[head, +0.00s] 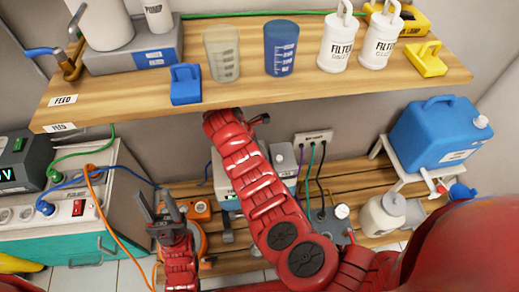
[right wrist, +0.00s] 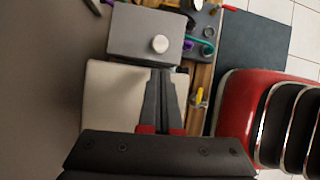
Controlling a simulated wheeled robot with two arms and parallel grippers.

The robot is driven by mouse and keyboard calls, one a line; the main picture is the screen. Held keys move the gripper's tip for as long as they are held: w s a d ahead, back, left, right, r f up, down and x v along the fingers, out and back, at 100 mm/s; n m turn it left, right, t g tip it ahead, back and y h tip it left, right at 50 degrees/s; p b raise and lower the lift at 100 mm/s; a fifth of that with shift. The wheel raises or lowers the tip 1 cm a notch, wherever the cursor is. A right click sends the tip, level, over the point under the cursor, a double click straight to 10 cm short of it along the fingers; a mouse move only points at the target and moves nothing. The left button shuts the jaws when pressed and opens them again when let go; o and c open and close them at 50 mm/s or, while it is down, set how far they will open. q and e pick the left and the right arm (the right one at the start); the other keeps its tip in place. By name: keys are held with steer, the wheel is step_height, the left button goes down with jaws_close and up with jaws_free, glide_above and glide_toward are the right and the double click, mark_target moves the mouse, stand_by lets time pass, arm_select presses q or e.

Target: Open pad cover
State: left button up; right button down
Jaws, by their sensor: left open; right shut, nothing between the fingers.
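My right gripper (right wrist: 166,76) is shut and empty in the right wrist view. Its closed fingers lie over a flat cream panel (right wrist: 110,95) and point at a grey box with a round white knob (right wrist: 160,44). I cannot tell whether the panel is the pad cover, or whether the fingers touch it. In the head view my red right arm reaches under the wooden shelf, hiding its fingers and part of the grey device (head: 285,160) there. My left gripper (head: 157,208) is open and empty, upright at lower left, beside an orange device (head: 198,212).
The wooden shelf (head: 300,92) holds cups, filter bottles, and blue and yellow blocks, overhanging the lower slatted bench (head: 335,180). A blue canister (head: 435,132) stands right. Cables run around the power strip (head: 60,212) at left.

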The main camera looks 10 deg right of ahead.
mark_target(274, 163)
steer(key=b+x, duration=0.1)
steer(key=x, duration=0.4)
steer(key=shift+f, duration=0.15)
